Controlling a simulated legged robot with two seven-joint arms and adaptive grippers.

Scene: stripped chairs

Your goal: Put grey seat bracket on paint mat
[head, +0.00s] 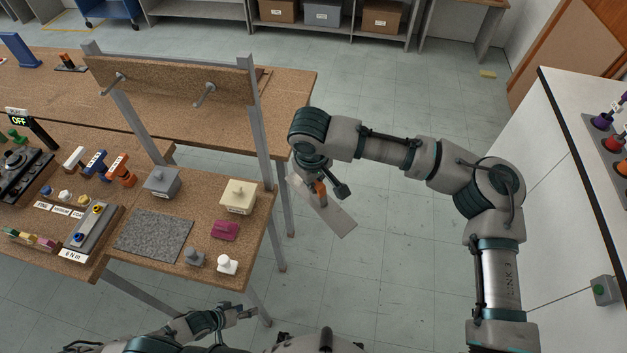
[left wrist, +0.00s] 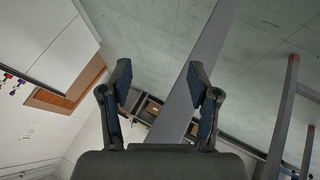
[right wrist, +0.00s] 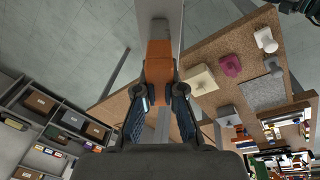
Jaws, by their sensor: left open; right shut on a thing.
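The paint mat appears to be the speckled grey mat (head: 153,235) on the near table; it also shows in the right wrist view (right wrist: 262,92). A larger grey knobbed block (head: 162,182) stands behind it and a small grey knobbed piece (head: 194,257) is to its right. I cannot tell which is the seat bracket. My right gripper (head: 320,186) is shut on the orange handle (right wrist: 159,65) of a pale grey plate (head: 335,218), right of the table and apart from it. My left gripper (head: 248,312) is open and empty, low in front of the table.
A cream block (head: 238,196), a magenta piece (head: 225,230) and a white knobbed piece (head: 227,265) stand right of the mat. An upright frame with a cork board (head: 175,82) rises behind. Switches and coloured handles (head: 95,160) crowd the left.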

